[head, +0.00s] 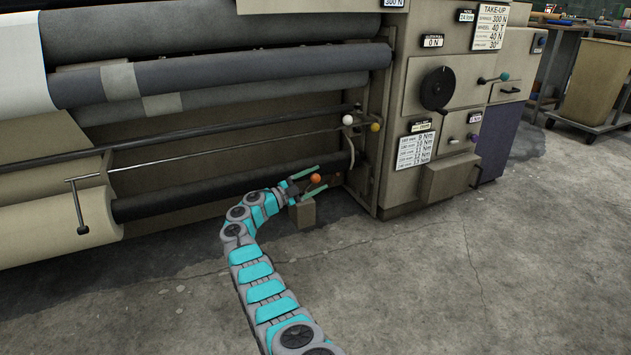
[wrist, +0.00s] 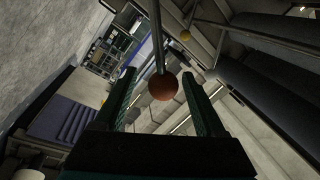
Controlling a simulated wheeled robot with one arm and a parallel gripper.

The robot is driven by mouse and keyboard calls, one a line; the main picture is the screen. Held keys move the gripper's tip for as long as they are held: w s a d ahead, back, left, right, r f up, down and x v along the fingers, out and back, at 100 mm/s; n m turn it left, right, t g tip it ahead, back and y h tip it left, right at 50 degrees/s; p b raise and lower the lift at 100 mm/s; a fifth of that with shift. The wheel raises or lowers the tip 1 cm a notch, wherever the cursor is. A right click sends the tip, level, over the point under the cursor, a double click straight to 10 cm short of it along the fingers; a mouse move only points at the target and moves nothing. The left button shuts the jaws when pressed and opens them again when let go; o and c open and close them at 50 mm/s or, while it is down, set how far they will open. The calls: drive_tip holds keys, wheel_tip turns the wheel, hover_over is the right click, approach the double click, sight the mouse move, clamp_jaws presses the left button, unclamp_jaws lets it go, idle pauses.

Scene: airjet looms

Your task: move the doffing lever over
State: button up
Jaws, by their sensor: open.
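A lever with an orange ball knob (head: 316,179) sits low at the right end of the loom's front, by the lower dark roller. In the wrist view the knob (wrist: 163,87) lies between my two green fingers, with its thin metal rod (wrist: 157,35) running up out of the picture. My gripper (head: 313,181) is open around the knob, with a gap showing on each side; it also shows in the wrist view (wrist: 159,80). I cannot tell for sure that this is the doffing lever. Its far end is unclear in the head view.
A white knob (head: 348,120) and a yellow knob (head: 375,126) are above and right of my gripper. A small brown block (head: 302,214) is just below it. The loom's end cabinet (head: 425,130) stands to the right. The concrete floor (head: 480,280) in front is clear.

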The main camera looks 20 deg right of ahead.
drive_tip(key=v, duration=0.7)
drive_tip(key=shift+a, duration=0.4)
drive_tip(key=shift+f, duration=0.1)
